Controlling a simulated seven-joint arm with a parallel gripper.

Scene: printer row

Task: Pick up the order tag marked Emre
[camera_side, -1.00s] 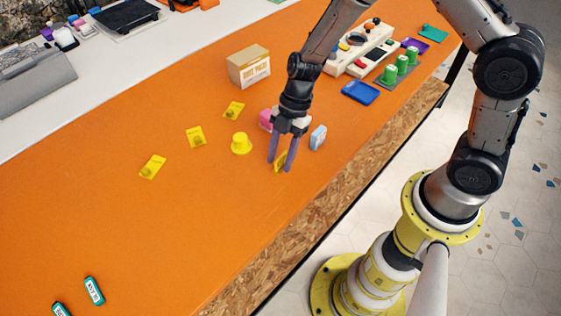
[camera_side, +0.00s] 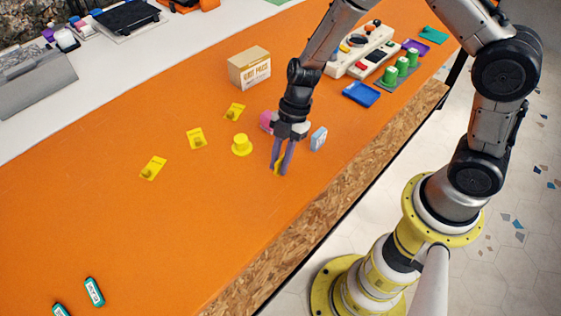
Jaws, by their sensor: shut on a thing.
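My gripper (camera_side: 279,170) points down at the orange table, near its front edge. Its two purple fingers are shut on a small yellow tag (camera_side: 279,163), which shows only in part between them. I cannot tell whether that tag is on the table or just off it. Three more yellow tags lie flat to the left: one at the back (camera_side: 235,111), one in the middle (camera_side: 196,138) and one farther left (camera_side: 153,168). The writing on the tags is too small to read, so I cannot tell which is marked Emre.
A yellow knobbed piece (camera_side: 242,145) stands just left of my gripper. A pink object (camera_side: 267,120) is behind it and a light blue box (camera_side: 318,139) to its right. A cardboard box (camera_side: 249,67) stands behind.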

